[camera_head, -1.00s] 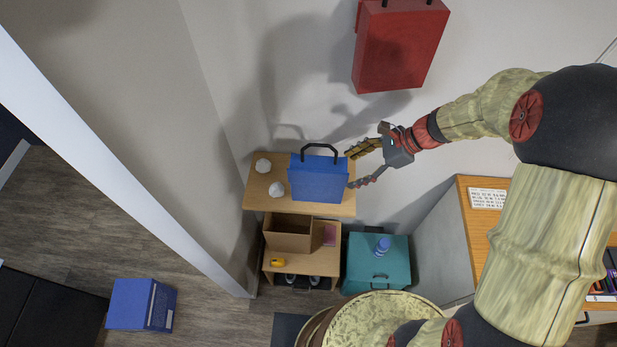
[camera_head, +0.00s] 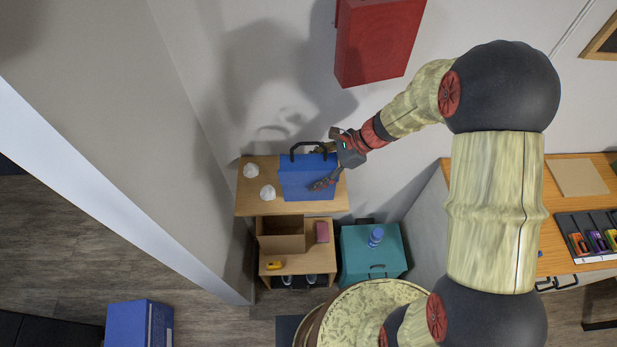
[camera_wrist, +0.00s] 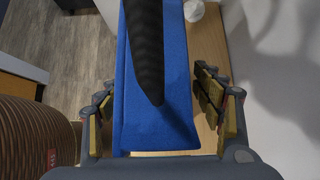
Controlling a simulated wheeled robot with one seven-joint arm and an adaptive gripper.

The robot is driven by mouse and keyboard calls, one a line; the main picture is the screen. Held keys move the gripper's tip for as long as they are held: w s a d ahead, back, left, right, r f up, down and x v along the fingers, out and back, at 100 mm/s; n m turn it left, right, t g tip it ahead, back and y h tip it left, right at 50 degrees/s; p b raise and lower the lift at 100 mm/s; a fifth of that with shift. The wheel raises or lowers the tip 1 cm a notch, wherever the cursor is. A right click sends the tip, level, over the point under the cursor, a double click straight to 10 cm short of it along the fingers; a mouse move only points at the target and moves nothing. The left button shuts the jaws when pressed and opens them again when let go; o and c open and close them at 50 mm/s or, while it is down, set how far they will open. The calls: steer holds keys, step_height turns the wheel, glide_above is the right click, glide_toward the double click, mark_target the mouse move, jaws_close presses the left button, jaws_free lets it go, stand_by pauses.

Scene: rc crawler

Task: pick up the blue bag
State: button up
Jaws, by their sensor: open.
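The blue bag (camera_head: 296,181) stands upright on a wooden shelf top (camera_head: 262,206), its black handle (camera_head: 309,148) raised. My gripper (camera_head: 322,168) is at the bag's right end, with one finger in front of the bag and the other behind it. In the wrist view the blue bag (camera_wrist: 155,110) lies between the two open fingers of my gripper (camera_wrist: 165,108), and the dark handle (camera_wrist: 148,45) runs down over it. The fingers look spread on both sides of the bag, with a gap to the right finger. Contact with the left finger is unclear.
Two white crumpled balls (camera_head: 259,182) lie left of the bag. Below are an open cardboard box (camera_head: 282,243) and a teal box (camera_head: 358,262). A wooden desk (camera_head: 560,215) is at right.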

steer(key=shift+a+f, duration=0.45)
steer(key=shift+f, duration=0.1)
steer(key=shift+c, duration=0.6)
